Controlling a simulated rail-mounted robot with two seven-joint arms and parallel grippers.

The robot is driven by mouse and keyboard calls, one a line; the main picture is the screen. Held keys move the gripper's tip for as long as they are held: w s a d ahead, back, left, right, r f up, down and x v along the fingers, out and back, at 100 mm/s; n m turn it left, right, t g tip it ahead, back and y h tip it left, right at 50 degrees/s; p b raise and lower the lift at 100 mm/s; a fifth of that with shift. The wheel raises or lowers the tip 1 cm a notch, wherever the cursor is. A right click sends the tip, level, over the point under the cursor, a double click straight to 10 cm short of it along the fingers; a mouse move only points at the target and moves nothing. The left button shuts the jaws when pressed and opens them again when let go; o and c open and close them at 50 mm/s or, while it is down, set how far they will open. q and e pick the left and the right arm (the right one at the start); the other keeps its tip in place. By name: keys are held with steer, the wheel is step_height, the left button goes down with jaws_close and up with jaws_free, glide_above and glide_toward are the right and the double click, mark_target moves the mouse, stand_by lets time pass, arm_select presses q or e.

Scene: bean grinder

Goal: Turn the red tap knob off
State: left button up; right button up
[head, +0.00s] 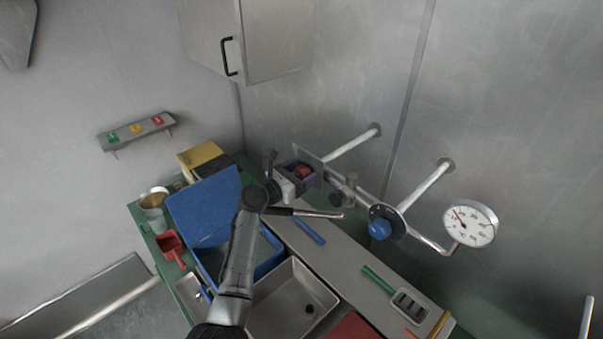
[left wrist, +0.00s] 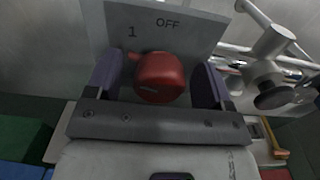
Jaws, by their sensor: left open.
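The red tap knob (left wrist: 158,78) sits on a grey plate (left wrist: 190,30) marked "1" and "OFF" in the left wrist view. In the head view the red knob (head: 303,171) shows small at the wall pipe, partly covered by my gripper. My left gripper (left wrist: 154,84) is open, with one purple finger on each side of the knob and a visible gap. In the head view my left gripper (head: 297,180) is at the plate. I cannot tell which mark the knob points to. My right gripper is not in view.
A blue dial knob (head: 380,229) and a round gauge (head: 470,223) are on the pipework to the right. Below are a sink basin (head: 290,300), a blue box (head: 205,205) and a red scoop (head: 170,245). A wall cabinet (head: 270,40) hangs above.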

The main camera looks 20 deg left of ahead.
arm_select(q)
steer(key=shift+w, duration=0.1)
steer(key=c, duration=0.9)
